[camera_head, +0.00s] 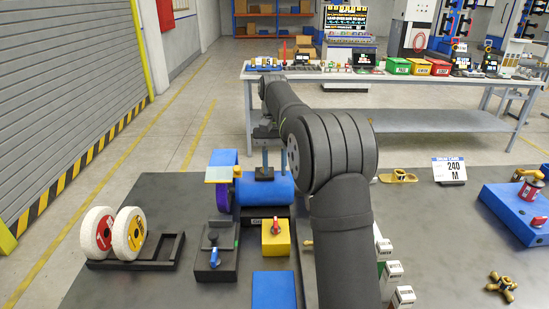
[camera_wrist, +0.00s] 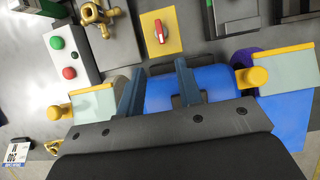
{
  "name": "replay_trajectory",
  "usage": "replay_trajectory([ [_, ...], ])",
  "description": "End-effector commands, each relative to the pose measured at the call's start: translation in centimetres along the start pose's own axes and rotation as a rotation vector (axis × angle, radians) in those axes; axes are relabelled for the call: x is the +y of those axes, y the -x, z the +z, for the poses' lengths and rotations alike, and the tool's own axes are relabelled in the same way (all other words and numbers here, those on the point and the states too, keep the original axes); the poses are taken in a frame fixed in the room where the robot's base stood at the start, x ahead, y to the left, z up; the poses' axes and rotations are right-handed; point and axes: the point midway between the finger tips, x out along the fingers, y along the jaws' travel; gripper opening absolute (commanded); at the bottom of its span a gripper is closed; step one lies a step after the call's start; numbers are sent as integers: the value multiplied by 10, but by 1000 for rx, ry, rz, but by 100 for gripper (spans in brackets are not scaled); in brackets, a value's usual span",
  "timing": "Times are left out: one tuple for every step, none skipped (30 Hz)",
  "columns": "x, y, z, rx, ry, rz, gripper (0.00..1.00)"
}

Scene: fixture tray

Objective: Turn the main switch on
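The switch that looks like the main switch is a yellow box with a red handle (camera_head: 276,228), on the dark bench in front of the blue machine. In the wrist view its yellow face and red handle (camera_wrist: 160,32) show at the top centre, with the handle running roughly up and down the picture. I cannot read any on or off marks. My gripper (camera_wrist: 158,82) is open and empty. Its two fingers stand apart over the blue machine body (camera_wrist: 215,82), short of the yellow box and not touching the handle. In the head view my arm hides part of the bench.
The blue machine (camera_head: 270,190) has a purple wheel and guards with yellow knobs (camera_wrist: 258,76). A control box with a green and a red button (camera_wrist: 68,55) is beside the switch. A black box with a blue lever (camera_head: 214,255) stands left; wheels (camera_head: 128,231) sit on a rack.

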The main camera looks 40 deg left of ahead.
Motion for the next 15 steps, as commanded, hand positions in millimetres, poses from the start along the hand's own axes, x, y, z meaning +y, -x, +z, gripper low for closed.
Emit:
replay_trajectory([
  [0, 6, -1, 2, 0, 0, 33],
  [0, 9, -1, 1, 0, 0, 33],
  [0, 13, -1, 2, 0, 0, 33],
  [0, 15, 0, 1, 0, 0, 33],
  [0, 17, 0, 1, 0, 0, 33],
  [0, 19, 0, 1, 0, 0, 33],
  [0, 20, 0, 1, 0, 0, 33],
  [0, 21, 0, 0, 0, 0, 33],
  [0, 22, 0, 0, 0, 0, 33],
  [0, 22, 0, 0, 0, 0, 33],
  [0, 22, 0, 0, 0, 0, 33],
  [0, 23, 0, 0, 0, 0, 33],
  [0, 23, 0, 0, 0, 0, 33],
  [0, 23, 0, 0, 0, 0, 33],
  [0, 23, 0, 0, 0, 0, 33],
])
